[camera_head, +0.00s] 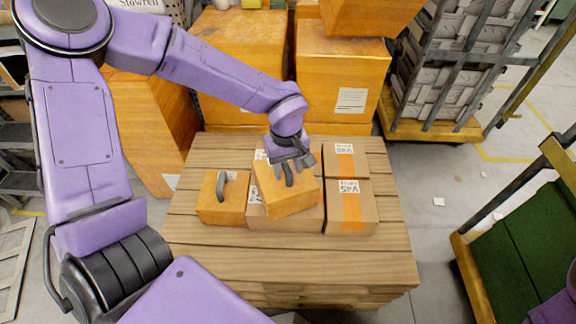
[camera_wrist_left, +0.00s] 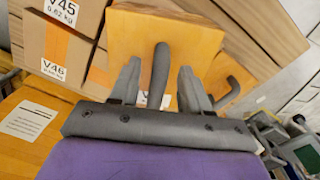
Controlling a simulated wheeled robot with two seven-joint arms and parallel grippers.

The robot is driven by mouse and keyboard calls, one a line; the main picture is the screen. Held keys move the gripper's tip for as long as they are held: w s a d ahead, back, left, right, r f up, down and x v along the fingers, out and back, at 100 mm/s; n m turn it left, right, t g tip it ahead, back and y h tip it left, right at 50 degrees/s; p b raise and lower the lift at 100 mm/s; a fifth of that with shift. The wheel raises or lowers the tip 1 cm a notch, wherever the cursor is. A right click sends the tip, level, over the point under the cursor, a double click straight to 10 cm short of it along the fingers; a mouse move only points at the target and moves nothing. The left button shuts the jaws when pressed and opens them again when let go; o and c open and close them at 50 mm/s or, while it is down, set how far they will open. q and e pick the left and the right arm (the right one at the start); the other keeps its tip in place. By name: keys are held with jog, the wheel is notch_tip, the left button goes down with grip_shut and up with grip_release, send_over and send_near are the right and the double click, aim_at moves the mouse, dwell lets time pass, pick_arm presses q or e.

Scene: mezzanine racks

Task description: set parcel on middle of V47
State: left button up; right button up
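The parcel (camera_head: 291,202) is an orange-brown box with a dark arched handle. It appears to rest, turned at an angle, on top of a wider cardboard box (camera_head: 308,221), and it shows in the wrist view (camera_wrist_left: 190,30). The lower box's labels are mostly covered, so I cannot read V47 on it. My left gripper (camera_head: 290,166) is over the parcel. In the wrist view its two fingers stand apart on either side of the handle (camera_wrist_left: 158,75), with gaps visible. My right gripper is not in view.
To the right stand boxes labelled V45 (camera_head: 367,209) and V46 (camera_head: 360,160). A similar handled box (camera_head: 210,210) stands on the left. All are on a wooden pallet (camera_head: 290,264), whose front strip is clear. Large cartons (camera_head: 345,75) rise behind; a green-decked cart (camera_head: 520,240) is at right.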

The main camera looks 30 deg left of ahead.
pick_arm(q)
notch_tip(320, 180, up, 12)
jog(key=p, duration=0.3)
jog(key=shift+r, duration=0.15)
jog(key=shift+s+a, duration=0.1)
dwell(0.4)
